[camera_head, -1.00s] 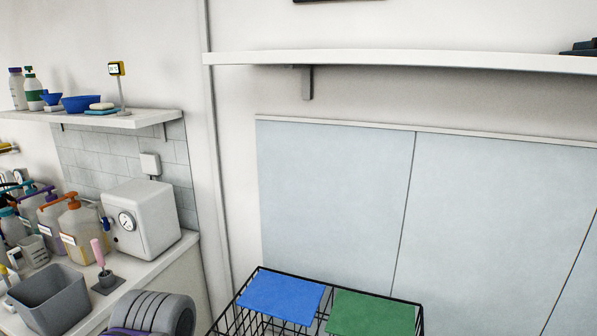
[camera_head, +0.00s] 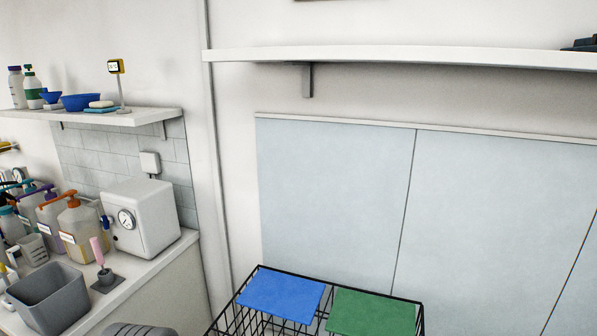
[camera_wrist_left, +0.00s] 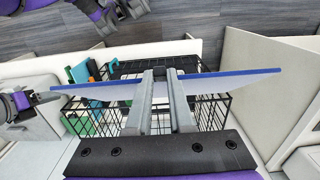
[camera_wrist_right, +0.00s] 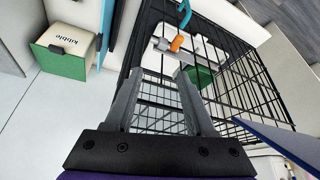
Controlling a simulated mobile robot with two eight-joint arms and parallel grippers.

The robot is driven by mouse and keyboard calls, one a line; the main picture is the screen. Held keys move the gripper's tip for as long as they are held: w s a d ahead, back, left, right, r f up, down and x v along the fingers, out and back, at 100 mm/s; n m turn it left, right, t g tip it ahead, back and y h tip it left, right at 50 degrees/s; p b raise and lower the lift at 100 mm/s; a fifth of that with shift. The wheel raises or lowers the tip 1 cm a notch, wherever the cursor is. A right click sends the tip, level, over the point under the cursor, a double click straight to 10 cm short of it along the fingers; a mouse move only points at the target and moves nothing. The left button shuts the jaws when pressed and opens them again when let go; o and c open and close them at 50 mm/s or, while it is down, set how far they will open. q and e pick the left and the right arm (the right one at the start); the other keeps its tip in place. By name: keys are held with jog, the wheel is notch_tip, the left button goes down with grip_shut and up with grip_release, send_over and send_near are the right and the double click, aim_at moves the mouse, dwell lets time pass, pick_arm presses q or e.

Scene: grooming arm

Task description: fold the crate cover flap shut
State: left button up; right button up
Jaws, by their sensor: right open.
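A black wire crate (camera_head: 262,322) stands at the bottom of the head view. A flat blue panel (camera_head: 282,296) and a flat green panel (camera_head: 372,313) lie across its top, side by side. I cannot tell which is the cover flap. In the left wrist view, a blue-edged panel (camera_wrist_left: 235,84) is seen nearly edge-on, across my left gripper (camera_wrist_left: 161,72). Its fingers stand a little apart; contact with the panel is unclear. My right gripper (camera_wrist_right: 157,75) is open and empty in front of the crate's wire bars (camera_wrist_right: 235,80). Neither gripper shows in the head view.
A kibble box (camera_wrist_right: 68,45) stands left in the right wrist view. A blue panel edge (camera_wrist_right: 285,147) reaches in at its lower right. A counter with bottles (camera_head: 75,230), a grey bin (camera_head: 48,300) and a white box (camera_head: 143,220) is at the head view's left. A shelf (camera_head: 400,58) runs above.

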pick_arm(q)
jog(key=shift+s+a+f, duration=0.1)
jog(key=shift+s+f, duration=0.2)
jog(key=shift+s+a+f+b, duration=0.25)
jog(key=shift+s+f, duration=0.3)
jog(key=shift+f, duration=0.2)
jog(key=shift+s+a+f+b, duration=0.15)
jog(key=shift+s+f+b, duration=0.1)
jog(key=shift+s+f, duration=0.4)
jog(key=o, duration=0.6)
jog(key=shift+f, duration=0.1)
notch_tip(320, 180, up, 9)
jog(key=p, duration=0.7)
jog(key=shift+w, duration=0.1)
